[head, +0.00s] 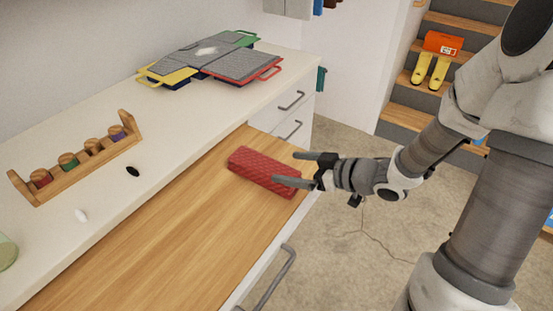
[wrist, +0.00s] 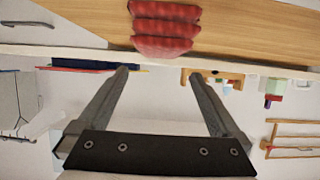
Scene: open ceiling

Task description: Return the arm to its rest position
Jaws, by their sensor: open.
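My gripper (head: 285,169) is open, with nothing between its two fingers, at the right edge of the wooden surface. In the head view its fingers point left and reach over or beside a red quilted object (head: 264,172) lying on the wood. In the wrist view the two fingers (wrist: 158,72) are spread wide. The red object (wrist: 165,28) shows beyond the fingertips at the top, apart from them. My arm extends from the right side of the head view to the counter.
The wooden surface (head: 150,240) is mostly bare. Behind it on the white counter are a wooden rack (head: 85,158) with small coloured pieces, a black oval (head: 132,171), a white oval (head: 82,215) and coloured boards (head: 205,58). A drawer handle (head: 275,277) sticks out in front. Stairs (head: 400,118) stand behind.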

